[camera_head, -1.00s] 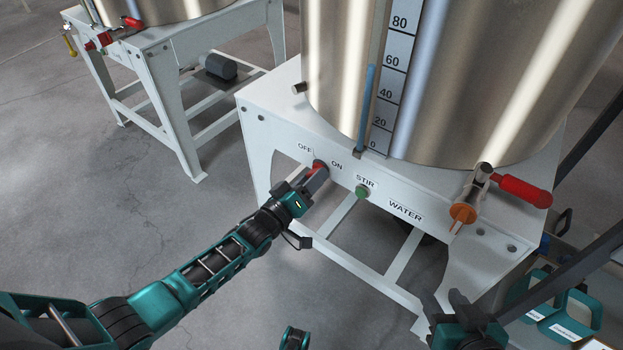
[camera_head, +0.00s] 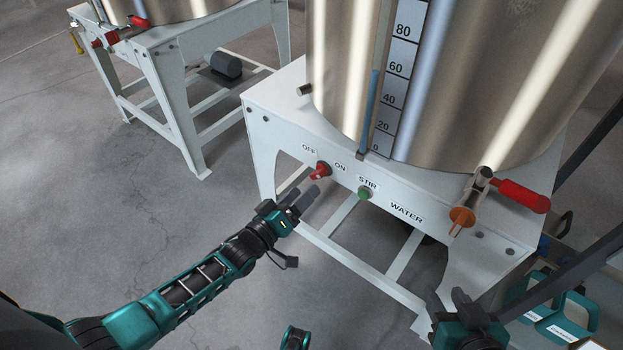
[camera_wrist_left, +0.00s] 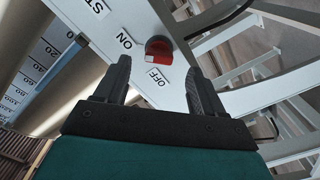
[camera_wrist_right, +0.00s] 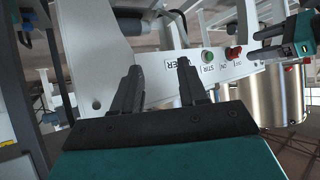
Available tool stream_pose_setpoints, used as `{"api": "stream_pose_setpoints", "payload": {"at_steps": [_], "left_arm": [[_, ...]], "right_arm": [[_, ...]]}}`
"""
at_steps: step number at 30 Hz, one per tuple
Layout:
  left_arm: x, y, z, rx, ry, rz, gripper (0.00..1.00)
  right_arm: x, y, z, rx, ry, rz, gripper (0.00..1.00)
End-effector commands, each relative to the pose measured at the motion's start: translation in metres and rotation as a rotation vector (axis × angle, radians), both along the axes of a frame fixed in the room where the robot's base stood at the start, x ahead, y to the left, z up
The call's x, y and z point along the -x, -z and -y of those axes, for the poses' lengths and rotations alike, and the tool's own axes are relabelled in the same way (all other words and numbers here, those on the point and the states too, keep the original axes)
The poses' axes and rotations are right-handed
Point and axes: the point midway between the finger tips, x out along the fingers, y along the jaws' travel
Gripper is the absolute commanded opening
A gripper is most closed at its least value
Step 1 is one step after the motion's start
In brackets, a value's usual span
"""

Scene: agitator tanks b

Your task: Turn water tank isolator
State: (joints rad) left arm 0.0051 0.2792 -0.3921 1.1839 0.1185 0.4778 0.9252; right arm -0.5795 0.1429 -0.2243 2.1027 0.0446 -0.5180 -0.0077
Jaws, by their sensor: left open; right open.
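The isolator is a red rotary knob (camera_head: 321,170) on the white front panel, between the OFF and ON labels. My left gripper (camera_head: 308,196) is open and empty, just in front of and below the knob, with a gap between them. In the left wrist view the knob (camera_wrist_left: 158,48) lies beyond the open fingertips (camera_wrist_left: 157,66), with the OFF label beside it; I cannot tell its exact setting. My right gripper (camera_head: 452,300) is open and empty low at the right. The right wrist view shows its spread fingers (camera_wrist_right: 159,68), well away from the knob (camera_wrist_right: 233,52).
A green STIR button (camera_head: 364,193) sits right of the knob. An orange outlet (camera_head: 462,216) and red-handled valve (camera_head: 518,194) project farther right. The steel tank (camera_head: 470,80) stands above. Teal containers (camera_head: 572,318) stand at the lower right; the floor at left is clear.

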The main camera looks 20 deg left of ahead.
Motion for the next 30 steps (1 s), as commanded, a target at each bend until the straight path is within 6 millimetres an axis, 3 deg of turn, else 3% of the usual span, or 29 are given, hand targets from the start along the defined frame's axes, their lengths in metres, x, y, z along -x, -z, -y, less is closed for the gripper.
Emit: {"api": "stream_pose_setpoints", "payload": {"at_steps": [6,12,30], "left_arm": [[0.044,-0.002,-0.017,-0.003,-0.001,-0.003,0.69],[0.064,-0.001,-0.024,-0.001,-0.001,0.0,0.69],[0.067,0.0,-0.025,-0.002,-0.001,0.001,0.69]], "right_arm": [[0.002,-0.007,0.006,0.013,0.004,0.002,0.43],[0.005,-0.005,0.008,0.021,0.004,-0.005,0.43],[0.005,-0.005,0.008,0.016,0.008,-0.005,0.43]]}}
